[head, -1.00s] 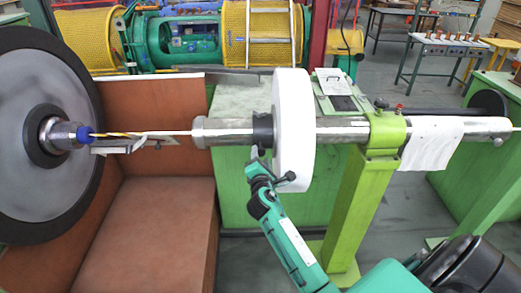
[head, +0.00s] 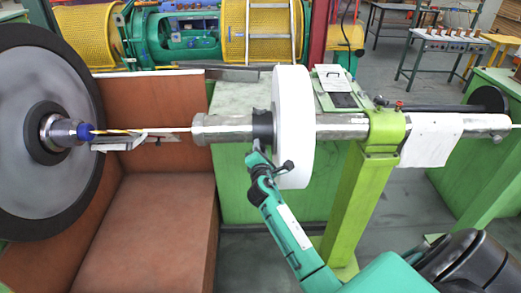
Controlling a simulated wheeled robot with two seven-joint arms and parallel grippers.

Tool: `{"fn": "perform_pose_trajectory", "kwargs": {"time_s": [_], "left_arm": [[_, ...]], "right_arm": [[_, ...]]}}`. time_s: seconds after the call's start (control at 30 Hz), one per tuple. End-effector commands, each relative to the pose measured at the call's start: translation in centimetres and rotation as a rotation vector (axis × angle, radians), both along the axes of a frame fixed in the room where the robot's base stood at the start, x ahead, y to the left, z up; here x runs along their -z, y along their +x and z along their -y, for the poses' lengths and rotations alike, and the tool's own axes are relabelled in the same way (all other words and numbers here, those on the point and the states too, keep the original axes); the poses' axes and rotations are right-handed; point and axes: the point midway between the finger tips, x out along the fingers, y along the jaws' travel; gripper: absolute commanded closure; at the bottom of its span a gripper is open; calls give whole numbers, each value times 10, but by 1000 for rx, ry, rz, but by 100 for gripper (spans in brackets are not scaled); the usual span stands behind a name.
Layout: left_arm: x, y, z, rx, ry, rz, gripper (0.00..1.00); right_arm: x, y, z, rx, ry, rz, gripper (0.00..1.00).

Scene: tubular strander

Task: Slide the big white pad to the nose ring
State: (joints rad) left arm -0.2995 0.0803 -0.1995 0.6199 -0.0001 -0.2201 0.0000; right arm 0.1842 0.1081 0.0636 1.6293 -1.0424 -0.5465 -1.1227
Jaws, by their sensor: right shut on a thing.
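The big white pad (head: 293,125) is a thick upright disc around the steel tube (head: 340,127) in the middle of the head view. A dark collar (head: 262,130) sits against its left face. The nose ring (head: 199,131) appears to be the wider steel ring at the tube's left end, with bare tube between it and the collar. My right gripper (head: 257,152) is at the pad's left side, just under the collar, and is shut on the pad; its exact hold is partly hidden by the wrist. My left gripper is not in view.
A green stand (head: 365,190) carries the tube to the right of the pad, with a white cloth (head: 431,140) hanging farther right. A large dark-rimmed wheel (head: 25,150) and a brown box (head: 155,225) stand at left. A thin strand (head: 165,130) runs out of the nose.

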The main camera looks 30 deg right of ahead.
Motion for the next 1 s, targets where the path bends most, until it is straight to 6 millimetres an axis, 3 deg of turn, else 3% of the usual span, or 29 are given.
{"fn": "perform_pose_trajectory", "kwargs": {"time_s": [0.23,0.7,1.0], "left_arm": [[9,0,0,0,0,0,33],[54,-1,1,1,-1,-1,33],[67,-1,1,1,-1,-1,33]], "right_arm": [[3,11,-18,-2,3,1,100],[3,71,-118,-8,2,4,100],[0,91,-150,-8,1,3,100]]}}
